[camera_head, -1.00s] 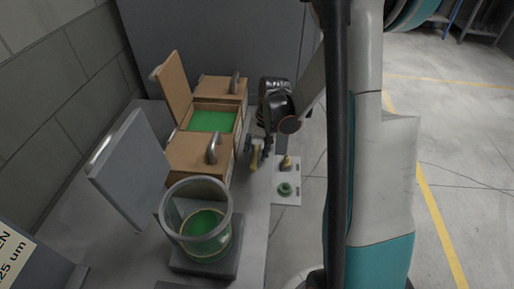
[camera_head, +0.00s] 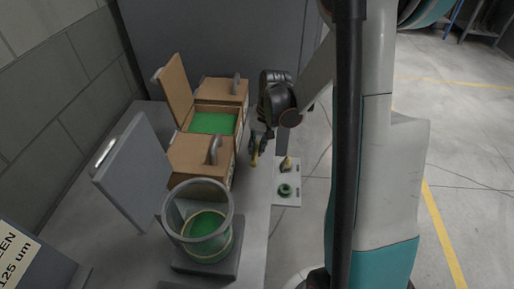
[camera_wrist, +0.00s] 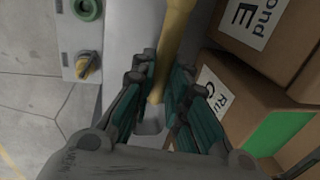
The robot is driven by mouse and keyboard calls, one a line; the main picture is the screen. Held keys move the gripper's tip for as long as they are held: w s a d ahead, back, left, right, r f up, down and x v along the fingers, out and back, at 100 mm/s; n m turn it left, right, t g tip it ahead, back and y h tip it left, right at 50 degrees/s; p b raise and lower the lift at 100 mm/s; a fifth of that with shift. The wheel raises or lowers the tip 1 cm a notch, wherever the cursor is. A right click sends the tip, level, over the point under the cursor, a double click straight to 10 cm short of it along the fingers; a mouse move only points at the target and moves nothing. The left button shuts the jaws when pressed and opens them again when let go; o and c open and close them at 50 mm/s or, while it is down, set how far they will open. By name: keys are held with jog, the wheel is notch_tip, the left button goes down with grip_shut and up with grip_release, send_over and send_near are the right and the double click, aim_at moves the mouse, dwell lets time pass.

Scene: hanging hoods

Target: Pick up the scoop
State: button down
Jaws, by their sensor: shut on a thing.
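The scoop shows as a yellow handle (camera_wrist: 176,30) running up out of the wrist view. Its lower end lies between the fingers of my gripper (camera_wrist: 164,74), which is shut on it. In the head view the yellow handle (camera_head: 254,158) hangs under my gripper (camera_head: 262,140), near the table's right edge and beside the wooden boxes. The scoop's bowl is not clearly visible. I cannot tell how far the scoop is from the table.
A panel (camera_head: 287,203) with a green ring and yellow knob is at the right. Open floor lies beyond.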

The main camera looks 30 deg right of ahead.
aim_at(257, 146)
notch_tip(257, 146, up, 17)
jog(key=p, duration=0.5)
jog(key=shift+p, duration=0.35)
jog(key=shift+r, duration=0.1)
